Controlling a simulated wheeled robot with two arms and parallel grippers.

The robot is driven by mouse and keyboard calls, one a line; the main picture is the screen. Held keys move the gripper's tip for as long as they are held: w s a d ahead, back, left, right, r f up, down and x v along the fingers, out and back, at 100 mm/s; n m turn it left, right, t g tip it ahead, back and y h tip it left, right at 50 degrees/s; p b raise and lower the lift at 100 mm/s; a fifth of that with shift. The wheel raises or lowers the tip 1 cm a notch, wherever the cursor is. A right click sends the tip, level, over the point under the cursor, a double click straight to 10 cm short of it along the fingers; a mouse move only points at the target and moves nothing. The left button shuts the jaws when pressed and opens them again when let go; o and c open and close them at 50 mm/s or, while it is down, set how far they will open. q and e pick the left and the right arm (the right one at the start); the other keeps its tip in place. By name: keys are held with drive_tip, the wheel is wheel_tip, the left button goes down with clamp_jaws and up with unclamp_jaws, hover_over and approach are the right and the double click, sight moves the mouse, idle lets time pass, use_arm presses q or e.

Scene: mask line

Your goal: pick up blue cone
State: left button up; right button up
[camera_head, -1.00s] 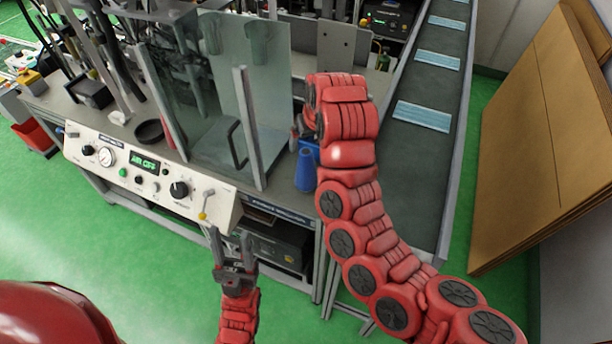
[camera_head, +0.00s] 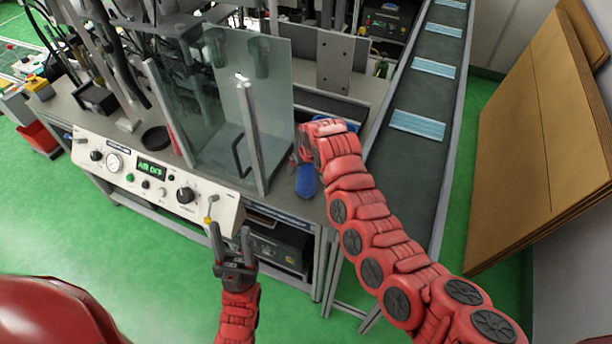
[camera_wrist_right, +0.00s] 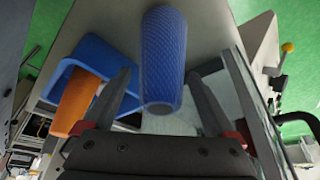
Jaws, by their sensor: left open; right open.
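The blue cone (camera_head: 306,181) stands on the grey bench near its right front corner in the head view, its upper part hidden by my right gripper. In the right wrist view the blue cone (camera_wrist_right: 163,60) is ribbed and lies between the two open fingers of my right gripper (camera_wrist_right: 163,92), with a gap on either side. My right gripper (camera_head: 298,160) is mostly hidden by its own wrist in the head view. My left gripper (camera_head: 230,232) is open and empty in front of the control panel, above the green floor.
A blue bin (camera_wrist_right: 95,60) with an orange thing (camera_wrist_right: 77,103) in it stands left of the cone in the wrist view. A glass guard (camera_head: 225,110) with posts stands left of my right gripper. A conveyor (camera_head: 417,150) with masks runs at the right.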

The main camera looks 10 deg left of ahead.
clamp_jaws()
idle(0.5)
